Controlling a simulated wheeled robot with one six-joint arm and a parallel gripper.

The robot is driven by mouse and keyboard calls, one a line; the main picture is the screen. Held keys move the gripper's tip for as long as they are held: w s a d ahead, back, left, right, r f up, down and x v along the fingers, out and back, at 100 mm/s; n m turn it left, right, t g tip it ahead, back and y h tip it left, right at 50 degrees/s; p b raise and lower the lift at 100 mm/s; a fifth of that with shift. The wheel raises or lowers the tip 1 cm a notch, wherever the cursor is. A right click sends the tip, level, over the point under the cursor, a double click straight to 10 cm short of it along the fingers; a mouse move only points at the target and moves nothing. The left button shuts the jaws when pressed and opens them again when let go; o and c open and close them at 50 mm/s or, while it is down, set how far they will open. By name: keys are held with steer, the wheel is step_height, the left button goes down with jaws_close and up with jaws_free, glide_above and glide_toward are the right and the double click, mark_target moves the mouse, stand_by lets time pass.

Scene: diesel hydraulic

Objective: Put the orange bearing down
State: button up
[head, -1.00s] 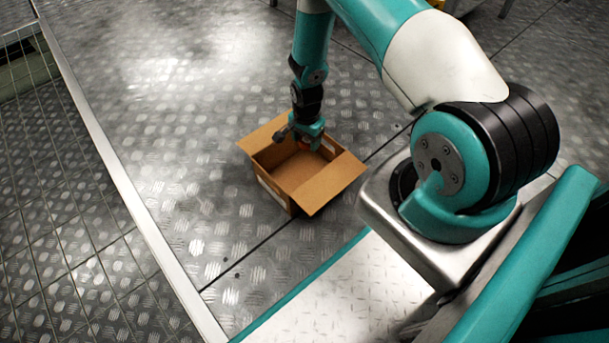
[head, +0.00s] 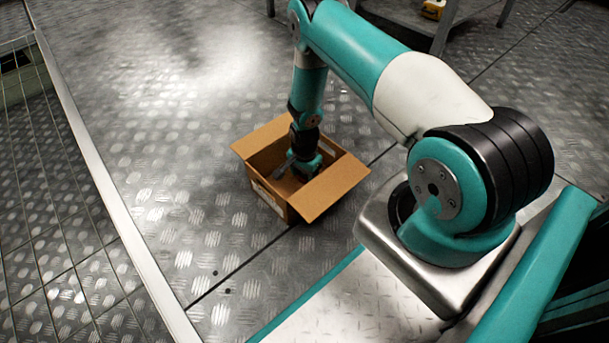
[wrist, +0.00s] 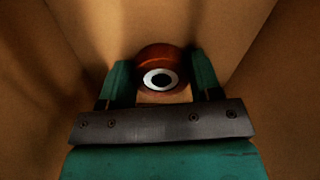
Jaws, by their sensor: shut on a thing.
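In the wrist view the orange bearing (wrist: 161,55) is a round orange ring with a pale inner ring and a dark centre. My gripper (wrist: 160,80) has its two teal fingers on either side of it and is shut on it. Behind and around it are the brown walls of a cardboard box (wrist: 265,110). In the head view my gripper (head: 303,172) reaches down inside the open cardboard box (head: 335,188). The bearing is hidden there by the box and gripper. I cannot tell whether the bearing touches the box floor.
The box stands on a patterned metal floor (head: 180,225) with its flaps spread outward. A metal edge strip and wire mesh (head: 40,190) run along the left. A metal stand (head: 440,35) with a yellow item is at the top right. Floor left of the box is clear.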

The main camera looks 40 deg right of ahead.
steer(key=shift+f, duration=0.1)
steer(key=o, duration=1)
steer(key=shift+c, duration=0.2)
